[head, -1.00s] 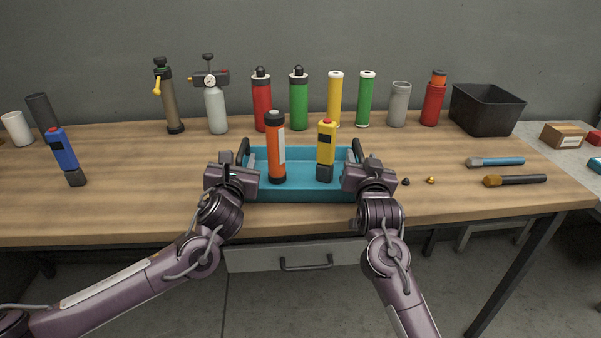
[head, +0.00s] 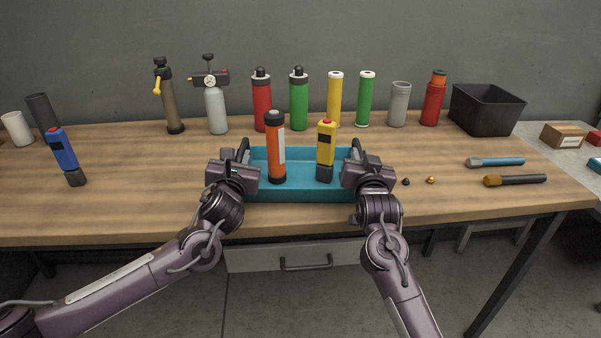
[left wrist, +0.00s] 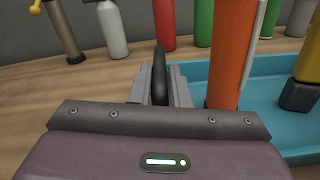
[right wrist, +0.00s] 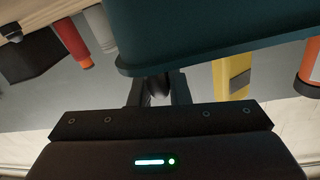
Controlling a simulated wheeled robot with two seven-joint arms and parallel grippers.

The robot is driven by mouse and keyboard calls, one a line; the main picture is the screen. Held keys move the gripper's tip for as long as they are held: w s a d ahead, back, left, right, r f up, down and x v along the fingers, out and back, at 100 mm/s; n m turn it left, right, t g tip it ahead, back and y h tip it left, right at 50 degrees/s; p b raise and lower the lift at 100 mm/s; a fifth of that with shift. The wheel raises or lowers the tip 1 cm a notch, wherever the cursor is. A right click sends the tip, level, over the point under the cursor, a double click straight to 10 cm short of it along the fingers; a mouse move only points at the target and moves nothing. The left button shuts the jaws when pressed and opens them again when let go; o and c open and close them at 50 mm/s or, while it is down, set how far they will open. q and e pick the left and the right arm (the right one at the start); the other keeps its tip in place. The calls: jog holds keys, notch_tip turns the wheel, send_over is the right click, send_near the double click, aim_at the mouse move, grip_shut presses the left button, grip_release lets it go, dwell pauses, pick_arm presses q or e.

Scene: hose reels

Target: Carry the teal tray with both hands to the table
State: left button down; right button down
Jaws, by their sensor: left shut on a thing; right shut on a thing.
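The teal tray (head: 308,195) is at the front middle of the wooden table (head: 130,215); I cannot tell whether it touches the top. An orange cylinder with a black cap (head: 275,150) and a yellow device with a red button (head: 325,148) stand upright in it. My left gripper (head: 241,160) is shut on the tray's left black handle, which shows between the fingers in the left wrist view (left wrist: 160,75). My right gripper (head: 353,161) is shut on the right handle (right wrist: 157,88), mostly hidden by the fingers. The right wrist view is upside down.
Several bottles and cylinders, including a red one (head: 261,103), stand along the back. A black bin (head: 487,110) is at the back right. Two brush-like tools (head: 515,180) lie at right. A blue device (head: 64,152) stands at left.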

pick_arm(q)
jog(key=shift+r, duration=0.2)
pick_arm(e)
jog(key=shift+r, duration=0.2)
